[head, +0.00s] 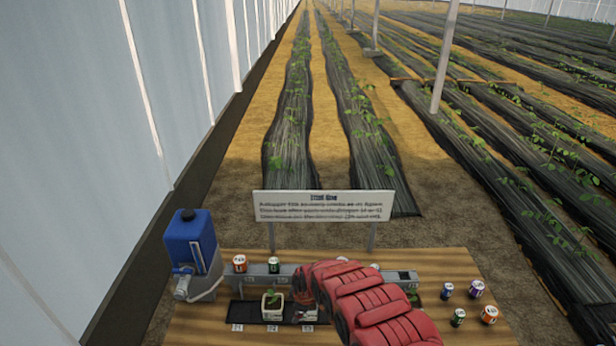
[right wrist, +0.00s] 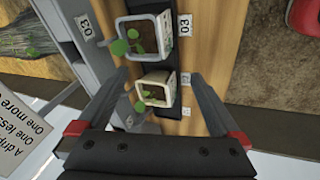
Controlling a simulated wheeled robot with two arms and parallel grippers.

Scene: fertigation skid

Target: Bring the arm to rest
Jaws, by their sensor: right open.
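My right arm (head: 375,305), red and segmented, comes in from the bottom right of the head view. It reaches up and left over the wooden table. My left gripper is in neither view.
A blue tank (head: 192,240) stands at the table's left. A grey rail (head: 258,280) carries cans. A white pot (head: 272,307) sits in a black tray. A sign (head: 322,206) stands behind. Several cans, including a purple one (head: 477,289), stand right; table (head: 450,262) is bare behind them.

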